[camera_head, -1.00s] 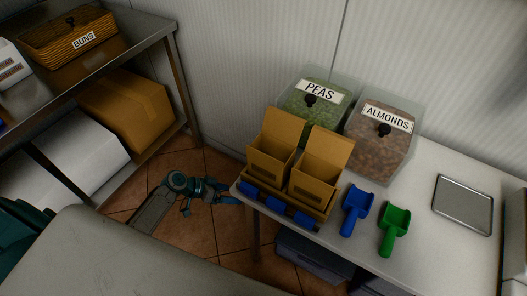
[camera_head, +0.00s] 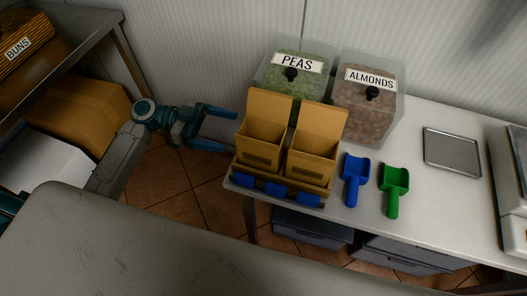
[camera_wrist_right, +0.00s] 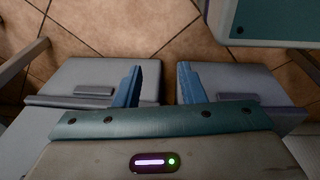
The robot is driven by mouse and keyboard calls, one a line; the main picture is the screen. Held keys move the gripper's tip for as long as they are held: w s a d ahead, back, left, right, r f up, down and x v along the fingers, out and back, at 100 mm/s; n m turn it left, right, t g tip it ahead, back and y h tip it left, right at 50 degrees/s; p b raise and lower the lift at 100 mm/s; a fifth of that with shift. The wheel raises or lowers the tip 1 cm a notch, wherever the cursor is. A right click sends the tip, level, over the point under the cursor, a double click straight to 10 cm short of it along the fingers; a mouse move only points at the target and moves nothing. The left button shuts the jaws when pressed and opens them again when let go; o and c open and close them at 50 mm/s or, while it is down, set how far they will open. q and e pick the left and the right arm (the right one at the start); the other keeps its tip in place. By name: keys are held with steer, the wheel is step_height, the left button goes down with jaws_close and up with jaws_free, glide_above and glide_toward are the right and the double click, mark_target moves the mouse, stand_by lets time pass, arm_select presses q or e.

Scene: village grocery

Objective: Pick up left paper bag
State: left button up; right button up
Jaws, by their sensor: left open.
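The left paper bag (camera_head: 259,144) is a brown open-topped box-like bag with a raised back flap. It stands upright beside a matching right paper bag (camera_head: 312,157) in a low brown tray (camera_head: 233,169) with blue parts along its front. My left gripper (camera_head: 221,129) is just left of the left bag, fingers apart and pointing towards it, with nothing between them. It looks apart from the bag. My right gripper (camera_wrist_right: 158,84) shows in the right wrist view with its blue fingers apart and empty, above grey bins and floor tiles.
Behind the bags stand a PEAS bin (camera_head: 300,89) and an ALMONDS bin (camera_head: 362,120). A blue scoop (camera_head: 354,181), a green scoop (camera_head: 394,190) and a metal tray (camera_head: 452,151) lie right on the white table (camera_head: 432,196). A shelf (camera_head: 110,43) stands left. Grey bins (camera_head: 312,227) sit under the table.

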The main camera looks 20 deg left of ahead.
mark_target(240, 132)
arm_select(q)
steer(key=r+m, duration=0.1)
steer(key=s+r+g, duration=0.1)
steer(key=d+r+m+g, duration=0.1)
steer(key=shift+s+r+m+h, duration=0.2)
steer(key=shift+m+h, duration=0.1)
steer(key=d+p, duration=0.1)
steer(key=d, duration=0.3)
steer(key=shift+s+d+r, duration=0.1)
steer(key=shift+d, duration=0.4)
steer(key=d+p, duration=0.1)
steer(key=d, duration=0.1)
steer(key=d+p, duration=0.1)
steer(key=d, duration=0.1)
steer(key=shift+r+p, duration=0.35)
steer(key=shift+r, duration=0.05)
steer(key=shift+d+f, duration=0.15)
steer(key=shift+d, duration=0.5)
arm_select(e)
steer(key=s+f, duration=0.7)
steer(key=s, duration=0.1)
steer(key=shift+s+d, duration=0.3)
steer(key=shift+d, duration=0.05)
steer(key=shift+f, duration=0.1)
